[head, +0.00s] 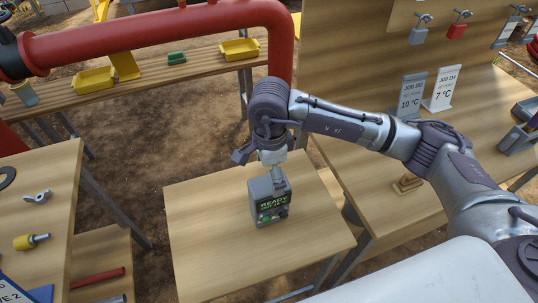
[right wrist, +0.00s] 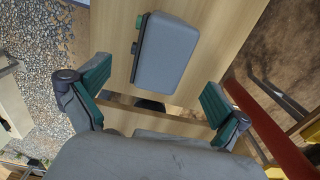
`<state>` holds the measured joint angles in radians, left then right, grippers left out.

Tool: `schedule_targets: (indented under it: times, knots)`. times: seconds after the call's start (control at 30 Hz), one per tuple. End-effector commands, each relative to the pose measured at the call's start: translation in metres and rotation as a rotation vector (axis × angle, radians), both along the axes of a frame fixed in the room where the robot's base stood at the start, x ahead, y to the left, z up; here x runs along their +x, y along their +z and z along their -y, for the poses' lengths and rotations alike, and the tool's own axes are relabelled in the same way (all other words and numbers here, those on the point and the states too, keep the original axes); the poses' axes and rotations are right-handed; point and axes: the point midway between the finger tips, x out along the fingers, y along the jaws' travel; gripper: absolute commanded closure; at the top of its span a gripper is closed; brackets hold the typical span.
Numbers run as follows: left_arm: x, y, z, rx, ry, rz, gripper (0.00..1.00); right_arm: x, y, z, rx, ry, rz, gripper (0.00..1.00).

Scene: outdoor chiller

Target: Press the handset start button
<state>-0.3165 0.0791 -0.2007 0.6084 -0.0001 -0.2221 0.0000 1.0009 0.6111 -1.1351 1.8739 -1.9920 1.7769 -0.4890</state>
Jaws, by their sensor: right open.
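The handset (head: 259,190) is a grey box standing on the small wooden table (head: 200,230). Its screen (head: 272,201) reads READY. A green button (head: 283,212) and a dark knob (head: 265,218) sit below the screen. In the right wrist view the handset (right wrist: 168,55) lies beyond the spread fingers, with the green button (right wrist: 142,20) sticking out from its left side. My right gripper (head: 270,157) is open and empty above the handset, pointing down; I cannot tell the exact gap. My left gripper is not in view.
A red pipe (head: 150,31) arches behind the table. A bench with yellow trays (head: 95,80) stands at the back left. A workbench with job cards (head: 412,92) and padlocks (head: 457,30) is at the right. The small table is clear around the handset.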

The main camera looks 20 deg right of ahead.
Motion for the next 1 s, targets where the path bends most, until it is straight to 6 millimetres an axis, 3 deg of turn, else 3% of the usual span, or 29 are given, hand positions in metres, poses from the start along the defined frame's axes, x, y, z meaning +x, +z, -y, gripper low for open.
schedule_targets:
  times: [0.2, 0.4, 0.83, 1.0]
  knots:
    - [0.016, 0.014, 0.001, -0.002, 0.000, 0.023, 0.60, -0.001, -0.041, 0.000, 0.001, -0.003, -0.005, 0.00]
    - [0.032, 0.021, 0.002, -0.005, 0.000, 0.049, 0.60, 0.000, -0.068, 0.000, 0.001, -0.002, -0.003, 0.00]
    - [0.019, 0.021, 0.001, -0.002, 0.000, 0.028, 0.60, 0.000, -0.078, 0.000, 0.002, 0.000, 0.000, 0.00]
    - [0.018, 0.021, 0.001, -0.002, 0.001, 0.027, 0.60, 0.000, -0.078, 0.000, 0.002, 0.000, 0.000, 0.27]
